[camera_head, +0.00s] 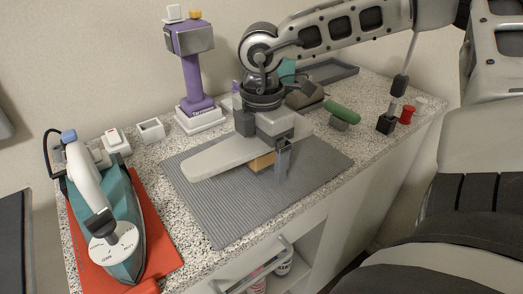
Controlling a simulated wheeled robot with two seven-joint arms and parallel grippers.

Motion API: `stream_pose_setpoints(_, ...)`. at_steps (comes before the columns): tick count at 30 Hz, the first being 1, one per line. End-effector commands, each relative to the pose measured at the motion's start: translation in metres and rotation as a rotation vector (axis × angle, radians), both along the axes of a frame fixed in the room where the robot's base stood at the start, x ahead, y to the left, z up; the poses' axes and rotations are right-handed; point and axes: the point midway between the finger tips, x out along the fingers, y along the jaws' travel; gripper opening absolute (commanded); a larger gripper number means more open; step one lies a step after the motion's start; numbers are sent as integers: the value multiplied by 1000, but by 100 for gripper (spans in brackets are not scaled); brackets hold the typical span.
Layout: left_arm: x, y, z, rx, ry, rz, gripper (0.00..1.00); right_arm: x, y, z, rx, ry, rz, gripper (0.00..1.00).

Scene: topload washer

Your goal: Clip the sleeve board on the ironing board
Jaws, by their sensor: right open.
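A light grey sleeve board (222,156), narrow and rounded at its left end, lies over the grey ribbed ironing surface (222,214) on the counter. A tan wooden block (262,162) shows under its right part, and a grey upright clamp-like piece (283,163) stands at its front edge. My right gripper (270,138) points down over the right part of the sleeve board and is open. It hides that part, so I cannot tell whether the fingers touch the board or whether the clamp grips anything. My left gripper is out of view.
A teal and white iron (122,235) lies on a red mat (160,262) at front left. A purple stand (191,75), a small white open box (150,130), a green roll (342,111) and a red spool (406,114) line the back and right. Open shelves (312,240) are below.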

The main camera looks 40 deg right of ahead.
Motion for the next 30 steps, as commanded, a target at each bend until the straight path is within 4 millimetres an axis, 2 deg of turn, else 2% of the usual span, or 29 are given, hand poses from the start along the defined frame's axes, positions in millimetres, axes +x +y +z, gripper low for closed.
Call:
stream_pose_setpoints(4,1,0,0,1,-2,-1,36,0,0,0,0,-1,0,88)
stream_pose_setpoints(5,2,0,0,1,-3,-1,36,0,0,0,0,-1,0,85)
stream_pose_setpoints(9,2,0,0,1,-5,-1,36,0,0,0,0,-1,0,46)
stream_pose_setpoints(11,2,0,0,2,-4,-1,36,0,0,0,0,-1,0,30)
stream_pose_setpoints(12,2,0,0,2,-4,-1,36,1,0,1,0,-3,1,25)
stream_pose_setpoints(20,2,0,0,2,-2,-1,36,1,0,5,-1,-5,1,25)
stream_pose_setpoints(23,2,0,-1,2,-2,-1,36,2,0,16,-2,-8,1,25)
stream_pose_setpoints(30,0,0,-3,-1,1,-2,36,2,0,64,-3,-9,0,25)
